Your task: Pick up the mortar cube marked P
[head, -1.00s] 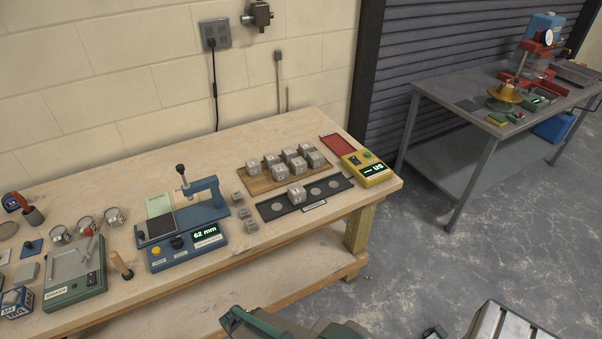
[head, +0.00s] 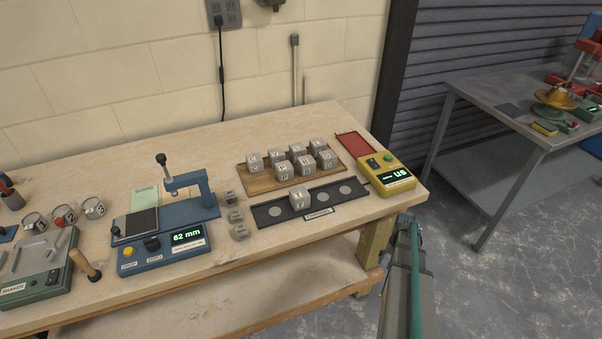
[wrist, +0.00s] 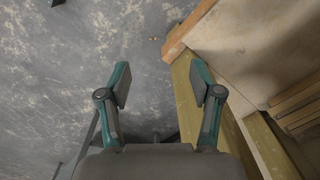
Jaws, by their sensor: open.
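Several grey mortar cubes stand in two rows on a wooden board (head: 256,187) on the workbench. The front-left cube (head: 284,171) seems to bear a P, but the letters are small and hard to read. Another cube (head: 299,199), seemingly marked T, stands apart on a black strip with round pads (head: 273,211). In the wrist view my gripper (wrist: 161,85) is open and empty, over the floor beside the bench's wooden leg. No cube shows in that view. In the head view my arm rises at the lower right, in front of the bench, away from the cubes.
A yellow meter (head: 393,178) and red tray (head: 355,144) stand right of the cubes. A blue gauge (head: 172,240) and small grey blocks (head: 236,216) stand left. The bench edge and leg (wrist: 190,95) are close to my gripper. A grey metal table (head: 500,100) stands farther right.

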